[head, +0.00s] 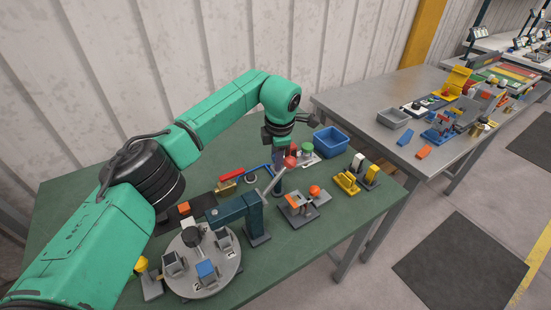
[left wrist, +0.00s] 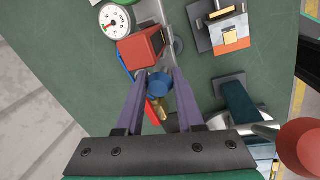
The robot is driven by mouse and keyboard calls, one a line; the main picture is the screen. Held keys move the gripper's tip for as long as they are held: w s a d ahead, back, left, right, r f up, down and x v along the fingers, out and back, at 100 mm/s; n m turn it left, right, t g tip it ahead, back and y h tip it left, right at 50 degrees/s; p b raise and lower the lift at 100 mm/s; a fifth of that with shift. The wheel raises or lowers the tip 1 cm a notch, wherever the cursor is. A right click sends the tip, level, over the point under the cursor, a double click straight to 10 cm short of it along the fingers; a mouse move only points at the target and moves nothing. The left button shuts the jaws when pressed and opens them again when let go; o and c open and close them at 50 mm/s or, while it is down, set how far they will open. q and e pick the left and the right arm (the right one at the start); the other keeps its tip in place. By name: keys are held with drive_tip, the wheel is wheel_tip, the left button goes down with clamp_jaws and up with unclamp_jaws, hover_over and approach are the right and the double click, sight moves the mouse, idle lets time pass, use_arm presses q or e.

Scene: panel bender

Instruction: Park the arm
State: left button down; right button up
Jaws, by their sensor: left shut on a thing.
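My left gripper (head: 284,146) is low over the green bench in the head view, in the middle. In the left wrist view its two purple fingers (left wrist: 161,80) are closed about a blue round knob (left wrist: 159,84). A slim blue arm (head: 256,169) lies near the gripper in the head view; I cannot tell whether the knob belongs to it. A lever with a red ball (head: 290,161) stands in front of the gripper; the ball (left wrist: 301,147) is at the right edge of the left wrist view. My right gripper is not in view.
A teal bender frame (head: 236,208) and a round turntable (head: 204,266) stand nearer me. A round gauge (left wrist: 115,21) and a red block (left wrist: 142,47) lie beyond the fingers. A blue bin (head: 331,140) and yellow parts (head: 346,183) are at right. A grey table (head: 385,116) adjoins.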

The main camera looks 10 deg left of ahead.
use_arm(q)
drive_tip(key=shift+d+r+n, duration=0.1)
drive_tip(key=shift+r+n, duration=0.1)
drive_tip(key=shift+n, duration=0.5)
drive_tip(key=c, duration=0.7)
unclamp_jaws()
drive_tip(key=shift+o, duration=0.8)
drive_tip(key=shift+f, duration=0.1)
wheel_tip(320, 180, up, 14)
drive_tip(key=s+d+b, duration=0.1)
drive_tip(key=s+b, duration=0.1)
drive_tip(key=shift+s+d+r, duration=0.2)
drive_tip(key=shift+s, duration=0.05)
drive_tip(key=shift+f, duration=0.1)
